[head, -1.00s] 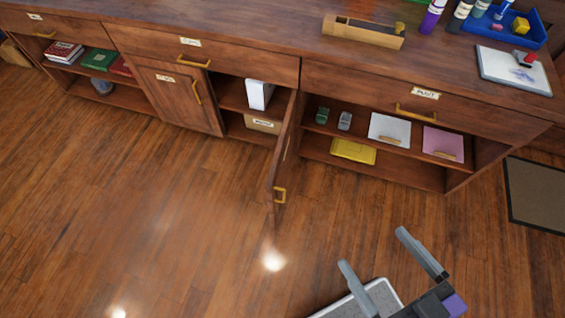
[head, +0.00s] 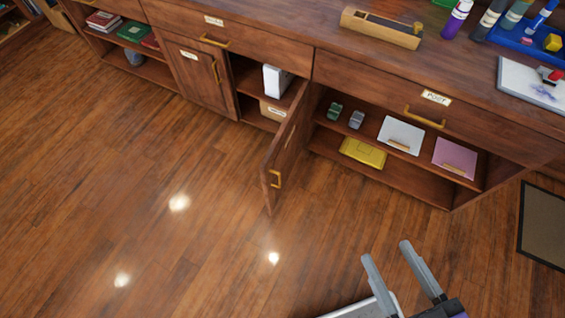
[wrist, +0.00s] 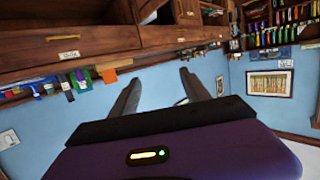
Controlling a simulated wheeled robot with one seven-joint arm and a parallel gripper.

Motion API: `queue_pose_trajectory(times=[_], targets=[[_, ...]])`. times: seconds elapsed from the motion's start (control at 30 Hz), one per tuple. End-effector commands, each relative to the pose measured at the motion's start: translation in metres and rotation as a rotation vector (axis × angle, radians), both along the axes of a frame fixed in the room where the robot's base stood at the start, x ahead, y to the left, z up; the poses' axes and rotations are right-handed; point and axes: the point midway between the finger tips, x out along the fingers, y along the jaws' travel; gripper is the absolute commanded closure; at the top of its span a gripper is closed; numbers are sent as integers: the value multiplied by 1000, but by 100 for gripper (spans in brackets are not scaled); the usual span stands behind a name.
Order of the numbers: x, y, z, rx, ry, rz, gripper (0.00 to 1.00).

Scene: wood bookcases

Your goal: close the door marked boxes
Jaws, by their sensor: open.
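One wooden cabinet door (head: 287,152) stands swung open, roughly edge-on, in the middle of the head view. It has a brass handle (head: 276,179) near its free edge. Its label cannot be seen from here. The compartment it belongs to holds a white box (head: 277,80) and a labelled cardboard box (head: 274,111). The neighbouring labelled door (head: 200,77) to the left is shut. My gripper (head: 387,250) is open and empty, over the floor to the lower right of the open door and apart from it. It also shows in the wrist view (wrist: 157,80), with nothing between its fingers.
The drawer marked post (head: 400,98) is shut above open shelves with papers and a yellow folder (head: 363,152). The counter carries a wooden holder (head: 381,27) and bottles. A mat (head: 543,222) lies at right. The floor left of the door is clear.

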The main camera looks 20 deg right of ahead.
Motion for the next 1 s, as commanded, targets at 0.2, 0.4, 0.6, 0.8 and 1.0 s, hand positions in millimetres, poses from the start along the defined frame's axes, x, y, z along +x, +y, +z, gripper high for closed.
queue_pose_trajectory(times=[0.2, 0.4, 0.6, 0.8, 1.0], targets=[[61, -33, -62, 24, -133, -99, 90], [119, -77, -153, 182, -106, -215, 100], [182, -114, -247, 425, -21, -289, 100], [251, -129, -320, 739, 82, -266, 100], [315, -114, -348, 1101, 199, -87, 100]])
